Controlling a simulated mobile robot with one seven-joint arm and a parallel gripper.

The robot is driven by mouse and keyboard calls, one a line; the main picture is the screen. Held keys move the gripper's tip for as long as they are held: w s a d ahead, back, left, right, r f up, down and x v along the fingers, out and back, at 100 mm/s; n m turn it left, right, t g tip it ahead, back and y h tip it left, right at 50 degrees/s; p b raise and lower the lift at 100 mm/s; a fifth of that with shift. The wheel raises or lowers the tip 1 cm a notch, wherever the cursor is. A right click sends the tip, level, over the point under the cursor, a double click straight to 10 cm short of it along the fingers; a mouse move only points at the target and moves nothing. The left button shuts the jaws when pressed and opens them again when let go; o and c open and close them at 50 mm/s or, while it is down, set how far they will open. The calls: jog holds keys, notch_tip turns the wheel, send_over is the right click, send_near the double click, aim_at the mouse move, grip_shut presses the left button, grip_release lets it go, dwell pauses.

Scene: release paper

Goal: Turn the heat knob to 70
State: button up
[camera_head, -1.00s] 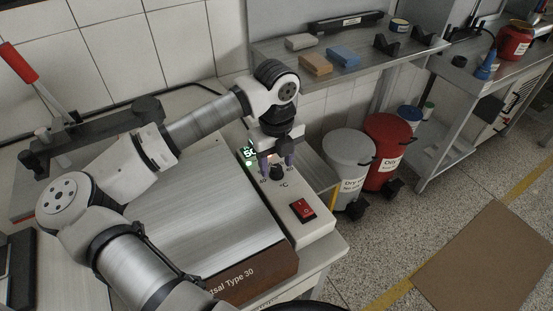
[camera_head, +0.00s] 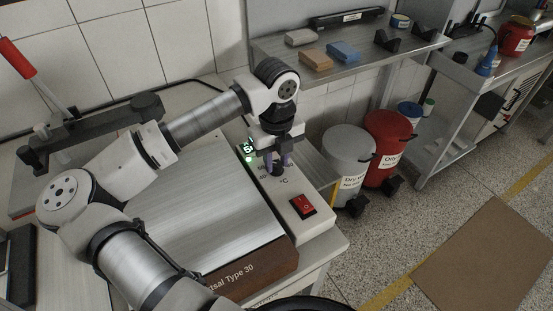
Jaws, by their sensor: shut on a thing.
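The heat knob (camera_head: 277,170) is a small black dial on the white control panel of the hot plate, just above the "°C" mark. My gripper (camera_head: 277,162) points down over the panel, its two fingers closed around the knob, which they partly hide. A green lit display (camera_head: 248,151) sits left of the gripper; its digits are partly covered, with a "5" showing first.
A red switch (camera_head: 302,206) is on the panel in front of the knob. The flat metal plate (camera_head: 200,215) lies to the left. A grey bin (camera_head: 348,155) and a red bin (camera_head: 388,140) stand on the floor to the right. A shelf (camera_head: 365,65) with blocks is behind.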

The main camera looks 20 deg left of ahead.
jog(key=shift+f+b, duration=0.15)
jog(key=shift+b, duration=0.2)
jog(key=m+b, duration=0.3)
jog(key=b, duration=0.1)
jog(key=shift+f, duration=0.2)
jog(key=m+b, duration=0.4)
jog(key=b, duration=0.1)
jog(key=shift+r+m, duration=0.15)
jog(key=shift+m, duration=0.25)
jog(key=m+b, duration=0.2)
jog(key=m, duration=0.2)
jog(key=shift+r+m+b, duration=0.1)
jog(key=shift+m+b, duration=0.2)
jog(key=shift+b, duration=0.1)
jog(key=m+b, duration=0.1)
jog(key=m, duration=0.4)
jog(key=shift+r, duration=0.15)
jog(key=shift+b, duration=0.3)
jog(key=o, duration=1)
